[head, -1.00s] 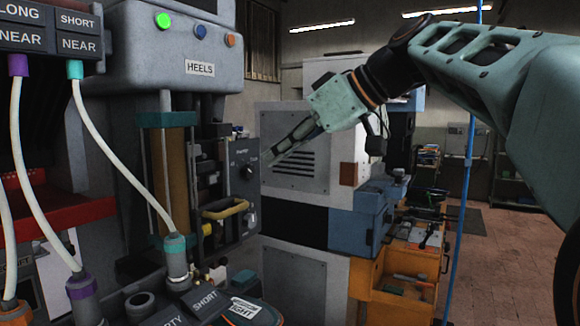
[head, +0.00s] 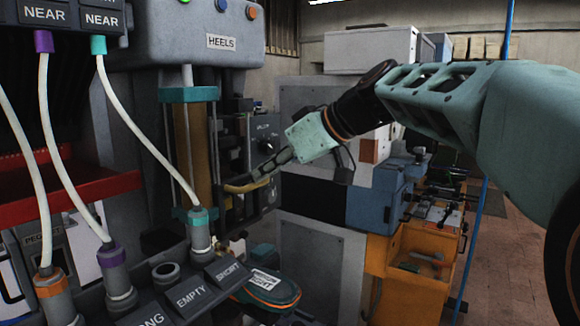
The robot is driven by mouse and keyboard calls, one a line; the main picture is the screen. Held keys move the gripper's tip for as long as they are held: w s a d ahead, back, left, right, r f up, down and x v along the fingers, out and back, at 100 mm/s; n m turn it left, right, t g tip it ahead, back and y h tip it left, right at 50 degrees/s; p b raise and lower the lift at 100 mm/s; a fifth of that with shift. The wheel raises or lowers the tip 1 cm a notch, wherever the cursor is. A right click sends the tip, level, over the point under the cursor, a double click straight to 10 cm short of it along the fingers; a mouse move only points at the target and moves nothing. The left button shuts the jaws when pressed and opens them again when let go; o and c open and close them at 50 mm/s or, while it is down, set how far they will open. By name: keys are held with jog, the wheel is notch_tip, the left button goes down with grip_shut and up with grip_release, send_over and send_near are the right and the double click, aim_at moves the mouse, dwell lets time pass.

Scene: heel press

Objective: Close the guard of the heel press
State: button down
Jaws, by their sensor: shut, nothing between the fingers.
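The heel press is the grey machine with the HEELS label (head: 221,41) on its upper housing. Below the housing stands an amber column (head: 200,145) between teal collars. To its right is a dark panel with a small dial (head: 267,144). A yellow bar (head: 243,187), which looks like the guard's handle, sticks out low in front of this panel. Which part is the guard itself is hard to tell. My gripper (head: 260,178) is shut and empty, reaching in from the right. Its fingertips overlap the bar's right end in view; I cannot tell whether they touch.
White hoses (head: 140,130) hang at the left in front of the press. Labelled blocks, including EMPTY (head: 191,295), and a shoe-shaped piece (head: 268,287) lie below. A blue machine (head: 385,195) and an orange tool cart (head: 412,265) stand behind at right. Floor at far right is clear.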

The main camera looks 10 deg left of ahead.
aim_at(248, 206)
notch_tip(248, 206, down, 11)
jog(key=b, duration=1.1)
jog(key=shift+b, duration=0.3)
jog(key=shift+r, duration=0.2)
